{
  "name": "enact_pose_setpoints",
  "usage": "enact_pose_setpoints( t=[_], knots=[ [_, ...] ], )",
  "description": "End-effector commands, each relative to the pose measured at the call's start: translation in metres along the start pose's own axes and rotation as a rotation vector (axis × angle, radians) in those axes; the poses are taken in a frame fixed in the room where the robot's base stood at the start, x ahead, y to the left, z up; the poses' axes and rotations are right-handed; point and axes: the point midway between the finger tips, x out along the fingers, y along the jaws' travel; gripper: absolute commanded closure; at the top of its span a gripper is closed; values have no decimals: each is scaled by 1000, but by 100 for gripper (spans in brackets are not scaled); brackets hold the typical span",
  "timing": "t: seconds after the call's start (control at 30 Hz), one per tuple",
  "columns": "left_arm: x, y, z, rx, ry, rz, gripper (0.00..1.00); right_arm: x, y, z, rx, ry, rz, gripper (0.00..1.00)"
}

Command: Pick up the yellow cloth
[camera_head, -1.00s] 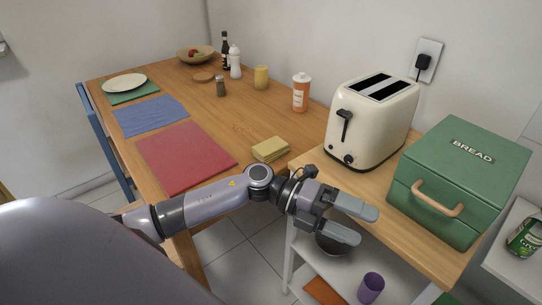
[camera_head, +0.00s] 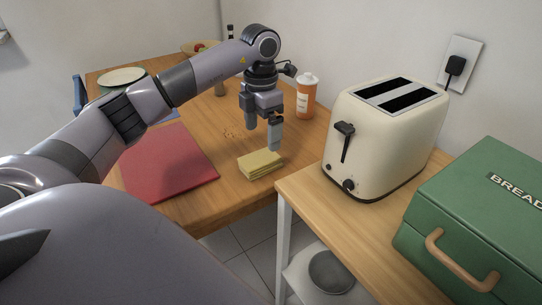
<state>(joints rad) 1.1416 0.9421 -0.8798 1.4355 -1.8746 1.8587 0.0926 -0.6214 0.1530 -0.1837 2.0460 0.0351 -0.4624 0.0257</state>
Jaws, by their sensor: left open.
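The yellow cloth (camera_head: 260,165) lies folded on the wooden table, near its front right edge. My left gripper (camera_head: 268,135) hangs above the table just behind and above the cloth, pointing down. It is open and empty, with its fingers seen nearly edge-on, one largely behind the other. It appears apart from the cloth. My right gripper is not in view.
A cream toaster (camera_head: 383,140) and a green bread box (camera_head: 485,225) stand on the side counter (camera_head: 310,198) at right. An orange-labelled bottle (camera_head: 306,97) stands behind the gripper. A bowl (camera_head: 331,272) sits below.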

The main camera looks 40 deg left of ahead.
Motion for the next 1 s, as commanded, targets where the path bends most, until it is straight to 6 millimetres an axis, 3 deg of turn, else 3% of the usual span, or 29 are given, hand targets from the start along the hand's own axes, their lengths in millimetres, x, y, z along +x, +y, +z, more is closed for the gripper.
enact_pose_setpoints(
  t=[0.5, 0.8, 0.83, 0.87, 1.0],
  knots=[
    [65, 1, -5, 0, 3, 0, 6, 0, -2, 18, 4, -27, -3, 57],
    [71, 1, -5, 1, 1, -1, 6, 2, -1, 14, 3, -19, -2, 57],
    [70, 0, -5, 1, 1, -1, 10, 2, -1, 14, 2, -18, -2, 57],
    [70, 0, -5, 1, 1, -1, 19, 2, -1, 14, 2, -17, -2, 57],
    [70, 0, -5, 1, 0, -1, 65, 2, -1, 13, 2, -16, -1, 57]
  ],
)
